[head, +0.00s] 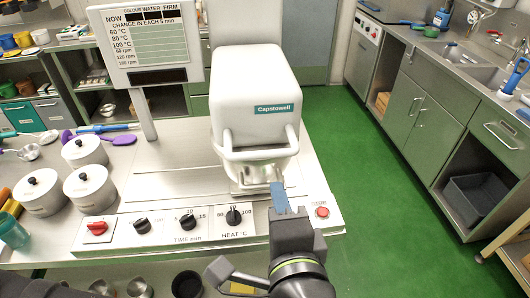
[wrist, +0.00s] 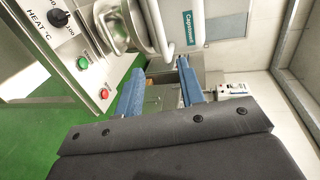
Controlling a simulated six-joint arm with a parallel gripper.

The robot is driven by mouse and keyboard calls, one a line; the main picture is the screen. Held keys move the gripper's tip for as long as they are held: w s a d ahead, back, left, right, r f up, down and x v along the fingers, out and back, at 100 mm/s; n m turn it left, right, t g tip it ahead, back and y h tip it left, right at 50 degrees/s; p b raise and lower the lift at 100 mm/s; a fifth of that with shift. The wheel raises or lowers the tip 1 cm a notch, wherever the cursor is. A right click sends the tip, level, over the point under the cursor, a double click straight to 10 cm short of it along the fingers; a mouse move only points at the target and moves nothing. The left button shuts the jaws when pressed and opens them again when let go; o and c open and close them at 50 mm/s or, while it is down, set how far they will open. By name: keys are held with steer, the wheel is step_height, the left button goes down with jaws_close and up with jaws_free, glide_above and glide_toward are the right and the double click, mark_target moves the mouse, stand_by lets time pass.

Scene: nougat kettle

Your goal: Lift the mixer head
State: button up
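The mixer head (head: 252,85) is a white rounded housing with a green Capstowell label, low over a metal bowl (head: 255,174) in the head view. A white bar handle (head: 260,154) runs across its front. In the wrist view the handle (wrist: 156,28) shows as pale bars just beyond the fingertips. My gripper (head: 278,187) has blue fingers and is in front of the bowl, below and slightly right of the handle. In the wrist view my gripper (wrist: 160,67) is open, with nothing held between its fingers. Contact with the handle cannot be told.
A front panel carries black knobs (head: 188,222), a red switch (head: 99,228) and a red button (head: 321,212). A display board (head: 152,42) stands left of the mixer. Lidded pots (head: 90,188) stand at left. Green floor (head: 370,200) is open at right, before the sink counter.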

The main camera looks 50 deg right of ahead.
mark_target(265, 156)
steer(key=shift+x, duration=8.1)
jaws_close()
